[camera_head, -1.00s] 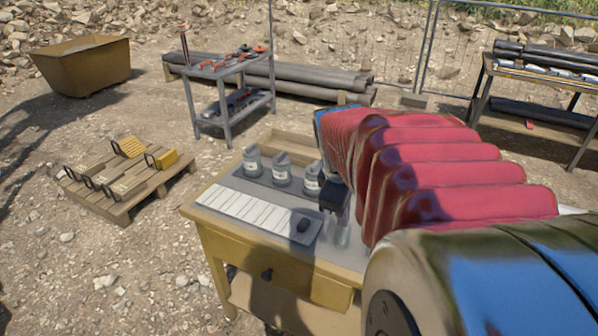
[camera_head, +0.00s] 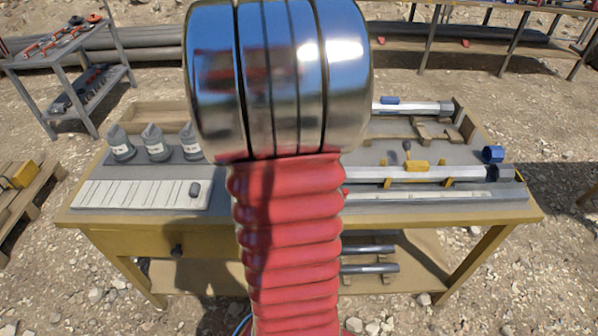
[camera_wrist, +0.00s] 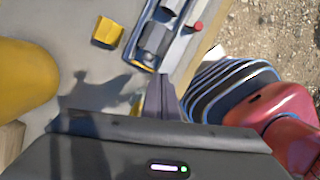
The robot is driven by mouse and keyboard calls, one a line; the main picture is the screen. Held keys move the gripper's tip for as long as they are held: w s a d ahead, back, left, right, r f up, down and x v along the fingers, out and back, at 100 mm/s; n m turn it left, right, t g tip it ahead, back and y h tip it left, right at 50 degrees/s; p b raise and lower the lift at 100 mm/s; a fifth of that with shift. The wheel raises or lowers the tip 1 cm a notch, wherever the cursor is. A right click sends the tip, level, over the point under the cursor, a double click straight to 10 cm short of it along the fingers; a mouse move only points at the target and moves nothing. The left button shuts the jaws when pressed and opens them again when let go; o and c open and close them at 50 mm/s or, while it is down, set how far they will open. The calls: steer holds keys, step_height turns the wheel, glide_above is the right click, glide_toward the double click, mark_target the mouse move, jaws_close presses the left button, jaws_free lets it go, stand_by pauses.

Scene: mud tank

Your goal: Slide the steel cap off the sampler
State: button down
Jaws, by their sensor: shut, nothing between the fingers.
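In the head view, a long pale tube, which looks like the sampler (camera_head: 446,174), lies level on yellow supports at the right of the bench. A dark grey collar (camera_head: 506,173) sits at its right end; I cannot tell whether this is the steel cap. In the wrist view, my gripper (camera_wrist: 162,96) shows as dark fingers together and empty, above the grey bench top. The head view hides my gripper behind my arm. Beyond the fingertips lie a dark grey fitting (camera_wrist: 155,38) in a tray and a small yellow block (camera_wrist: 107,31), apart from the fingers.
A blue ring (camera_head: 492,154) stands behind the sampler's right end. Another pale tube (camera_head: 418,107) lies at the back of the bench. Several grey sample bottles (camera_head: 153,142) and a white ribbed tray (camera_head: 138,194) occupy the left. A tool trolley (camera_head: 66,70) stands behind left.

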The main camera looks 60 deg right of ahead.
steer(key=x, duration=1)
steer(key=shift+s+d, duration=0.55)
steer(key=shift+s, duration=0.05)
steer(key=shift+w+r, duration=0.1)
steer(key=shift+r, duration=0.1)
steer(key=shift+r, duration=0.3)
steer(key=v, duration=0.9)
steer(key=shift+w+a, duration=0.1)
steer(key=shift+a, duration=0.05)
